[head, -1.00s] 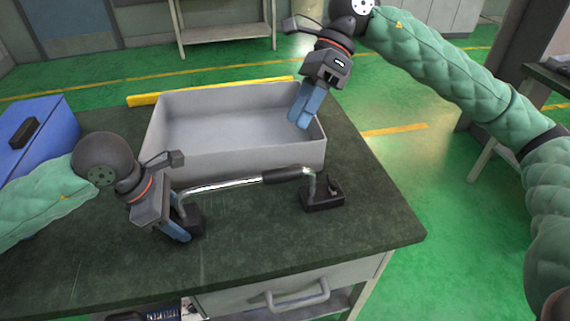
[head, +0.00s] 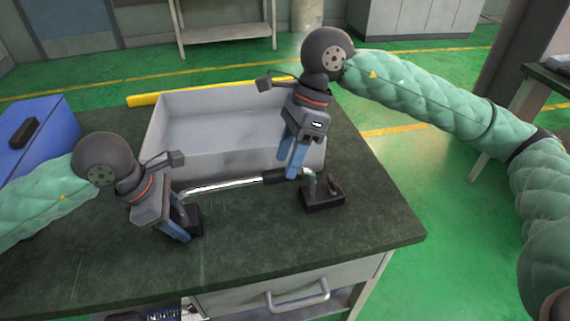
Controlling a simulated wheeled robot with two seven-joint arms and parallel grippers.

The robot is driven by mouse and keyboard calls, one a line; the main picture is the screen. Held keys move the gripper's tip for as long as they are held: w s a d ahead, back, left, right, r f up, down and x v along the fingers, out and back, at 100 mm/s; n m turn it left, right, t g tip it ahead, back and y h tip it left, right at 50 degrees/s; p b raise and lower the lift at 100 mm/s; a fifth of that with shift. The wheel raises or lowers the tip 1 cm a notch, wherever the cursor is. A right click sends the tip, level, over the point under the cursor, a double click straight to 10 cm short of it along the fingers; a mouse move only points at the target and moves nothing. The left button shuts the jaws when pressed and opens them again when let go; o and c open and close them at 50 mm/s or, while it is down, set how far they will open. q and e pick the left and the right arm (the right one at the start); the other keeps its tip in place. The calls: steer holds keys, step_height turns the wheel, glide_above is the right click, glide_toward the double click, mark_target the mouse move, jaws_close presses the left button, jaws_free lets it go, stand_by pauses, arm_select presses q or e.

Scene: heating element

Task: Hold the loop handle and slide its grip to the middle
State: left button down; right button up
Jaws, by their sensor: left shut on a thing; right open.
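The loop handle (head: 222,185) is a shiny metal bar with bent ends, standing between two dark base blocks on the bench. Its black grip (head: 274,177) sits near the right end of the bar and is partly hidden by my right gripper. My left gripper (head: 176,229) is shut on the left end of the loop handle, by the left base block. My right gripper (head: 288,172) is open, pointing down, with its blue fingers at the black grip. I cannot tell whether the fingers touch it.
A grey open bin (head: 190,150) stands right behind the handle. A blue box (head: 45,145) is at the bench's left. The dark bench top (head: 260,240) is clear in front of the handle, above a drawer with a metal pull (head: 298,298).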

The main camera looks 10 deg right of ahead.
mark_target(253, 177)
steer(key=shift+x, duration=1.2)
steer(key=shift+c, duration=0.4)
jaws_close()
arm_select(q)
steer(key=shift+d, duration=0.1)
arm_select(e)
steer(key=shift+s+a, duration=0.1)
steer(key=shift+a, duration=2.85)
steer(key=shift+o, duration=0.4)
jaws_free()
steer(key=shift+r, duration=0.1)
steer(key=v, duration=1.1)
steer(key=shift+d+r, duration=0.2)
steer(key=shift+r, duration=0.15)
